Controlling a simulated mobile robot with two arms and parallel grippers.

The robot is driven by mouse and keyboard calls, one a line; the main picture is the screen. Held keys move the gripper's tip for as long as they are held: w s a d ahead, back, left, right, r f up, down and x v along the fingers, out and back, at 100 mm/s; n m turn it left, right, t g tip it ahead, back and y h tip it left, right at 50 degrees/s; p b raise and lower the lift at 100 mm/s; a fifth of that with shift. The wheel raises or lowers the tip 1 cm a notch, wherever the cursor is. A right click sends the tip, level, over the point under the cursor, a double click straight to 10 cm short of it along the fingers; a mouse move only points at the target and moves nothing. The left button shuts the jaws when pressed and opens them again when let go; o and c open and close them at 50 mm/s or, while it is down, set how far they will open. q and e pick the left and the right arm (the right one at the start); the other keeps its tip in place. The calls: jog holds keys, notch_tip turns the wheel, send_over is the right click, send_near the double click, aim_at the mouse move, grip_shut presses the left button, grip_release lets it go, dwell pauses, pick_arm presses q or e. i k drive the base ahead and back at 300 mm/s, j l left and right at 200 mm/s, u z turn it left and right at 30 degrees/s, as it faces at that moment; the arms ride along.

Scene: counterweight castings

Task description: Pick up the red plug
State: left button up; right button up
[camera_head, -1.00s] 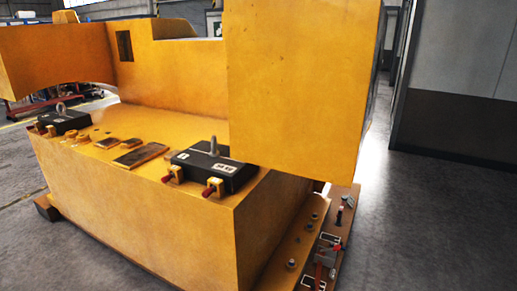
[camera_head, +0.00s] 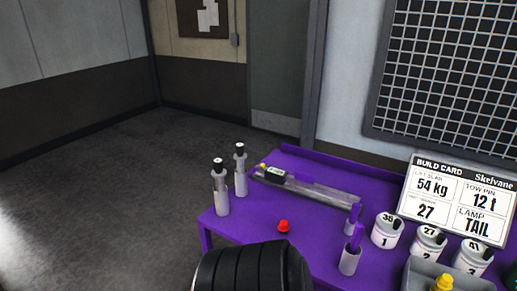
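The red plug (camera_head: 283,226) is a small red piece standing on the purple table (camera_head: 245,230), near its front edge and left of the middle. It is in plain view, with bare purple surface around it. A black ribbed rounded part, which may be my own body, shows at the bottom of the picture, just below the plug. Neither of my grippers can be made out in this view.
Two grey posts with black tops (camera_head: 240,170) stand left of the plug. A long metal gauge (camera_head: 310,187) lies behind it. Cups with purple handles (camera_head: 349,262), white numbered jars (camera_head: 387,231), a grey bin (camera_head: 415,275) and a build card (camera_head: 458,198) are to the right. Open floor lies left.

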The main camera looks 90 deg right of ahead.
aim_at(283, 227)
jog(key=z, duration=2.9)
